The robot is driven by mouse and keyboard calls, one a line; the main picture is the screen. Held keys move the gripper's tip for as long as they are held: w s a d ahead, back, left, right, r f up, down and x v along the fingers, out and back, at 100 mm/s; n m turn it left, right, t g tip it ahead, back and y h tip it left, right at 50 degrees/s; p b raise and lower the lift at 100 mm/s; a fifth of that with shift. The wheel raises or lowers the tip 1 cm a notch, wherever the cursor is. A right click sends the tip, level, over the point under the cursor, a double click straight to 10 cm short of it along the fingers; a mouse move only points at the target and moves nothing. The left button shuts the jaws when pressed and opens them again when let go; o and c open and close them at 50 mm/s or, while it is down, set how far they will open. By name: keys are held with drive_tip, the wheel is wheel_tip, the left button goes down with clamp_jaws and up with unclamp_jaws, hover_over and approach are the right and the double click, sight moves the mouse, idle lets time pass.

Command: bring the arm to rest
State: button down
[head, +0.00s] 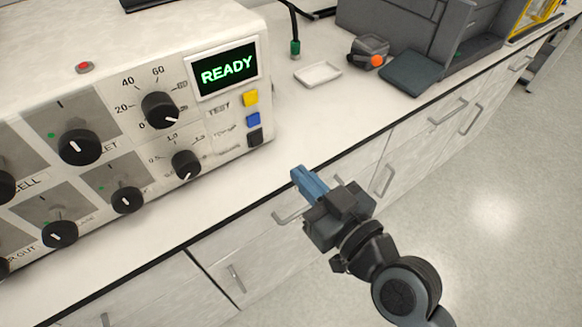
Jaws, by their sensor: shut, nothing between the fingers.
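My gripper (299,175) is in the middle of the head view. Its blue fingers are shut together with nothing between them. It appears over the front edge of the bench, to the lower right of the control panel, and touches nothing that I can see. My dark arm runs from it down to the lower right, in front of the cabinet fronts and the floor. The arm's upper links are out of view.
A white control unit (225,130) with black knobs and a lit "READY" screen (226,70) fills the left. On the bench (330,120) lie a small white tray (317,74) and a grey device with an orange knob (370,50). Drawer handles (384,180) protrude below. Open floor (500,210) is at right.

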drive_tip(key=shift+s+d+r, duration=0.1)
drive_tip(key=shift+s+d, duration=0.3)
drive_tip(key=shift+s, duration=0.2)
drive_tip(key=s+d+f+m+h, duration=0.2)
drive_tip(key=s+d+f+h, duration=0.1)
drive_tip(key=s+d, duration=0.35)
drive_tip(key=s+d+f+m+h, duration=0.2)
drive_tip(key=s+d+f+h, duration=0.1)
drive_tip(key=s+d, duration=0.35)
drive_tip(key=s+d+r+m+h, duration=0.1)
drive_tip(key=s+d+r, duration=0.1)
drive_tip(key=s, duration=0.6)
drive_tip(key=s+d+r+m+h, duration=0.1)
drive_tip(key=s+d+r+h, duration=0.1)
drive_tip(key=s, duration=0.7)
wheel_tip(320, 180, up, 2)
drive_tip(key=shift+s+d+r+m+t+h, duration=0.2)
drive_tip(key=shift+d+m+t+h, duration=0.1)
drive_tip(key=shift+d+m, duration=0.15)
drive_tip(key=shift+w, duration=0.1)
